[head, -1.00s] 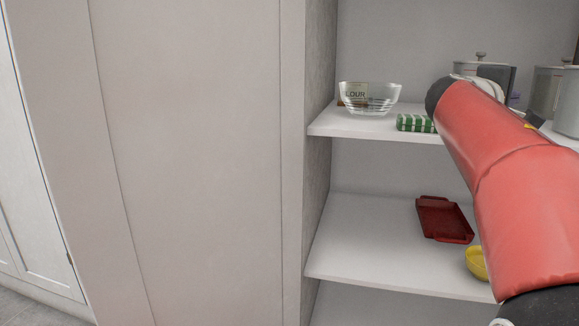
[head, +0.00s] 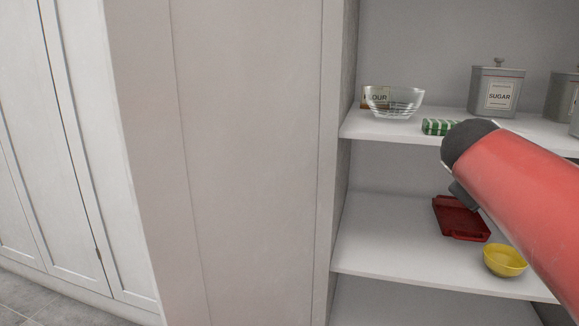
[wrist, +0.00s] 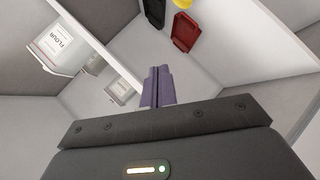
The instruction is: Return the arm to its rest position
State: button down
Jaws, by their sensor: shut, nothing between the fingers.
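My gripper (wrist: 158,88) shows in the wrist view with its two purple-grey fingers together and nothing between them. It is in the air in front of the cabinet shelves, apart from the things on them. My red arm crosses the right side of the head view and hides part of the shelves. The gripper's fingers cannot be made out in the head view.
The upper shelf (head: 375,127) holds a glass bowl (head: 393,102), a green-and-white striped item (head: 438,127) and a sugar canister (head: 494,92). Below are a red tray (head: 461,219) and a yellow bowl (head: 504,261). A pale cabinet panel (head: 245,160) stands left.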

jog(key=s+a+f+m+g+y+p, duration=0.2)
jog(key=s+a+f+y, duration=0.7)
jog(key=s+a+f, duration=0.9)
jog(key=shift+s+a+f+m+p, duration=0.15)
jog(key=shift+a+f+m+p, duration=0.45)
jog(key=shift+a, duration=0.5)
